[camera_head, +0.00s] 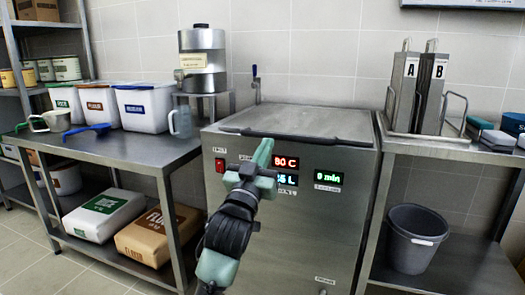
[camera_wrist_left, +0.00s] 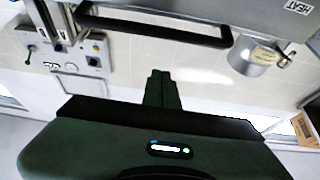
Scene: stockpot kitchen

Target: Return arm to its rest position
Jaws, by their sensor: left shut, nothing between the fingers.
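My left gripper (camera_head: 264,153) is shut and empty. In the head view it stands up in front of the steel cooker's front panel (camera_head: 320,230), near the red 80 C display and partly covering the panel. The shut fingers also show in the left wrist view (camera_wrist_left: 161,92), pointing up in the picture. In that view the cooker's dark handle bar (camera_wrist_left: 150,27) lies beyond the fingertips, apart from them in the picture. My right gripper is not in view.
A steel table (camera_head: 130,150) at left holds lidded bins, scoops and a clear jug (camera_head: 181,122). A metal dispenser (camera_head: 203,60) stands behind it. At right, a steel table (camera_head: 440,148) holds panels A and B in a rack, above a grey bucket (camera_head: 413,240).

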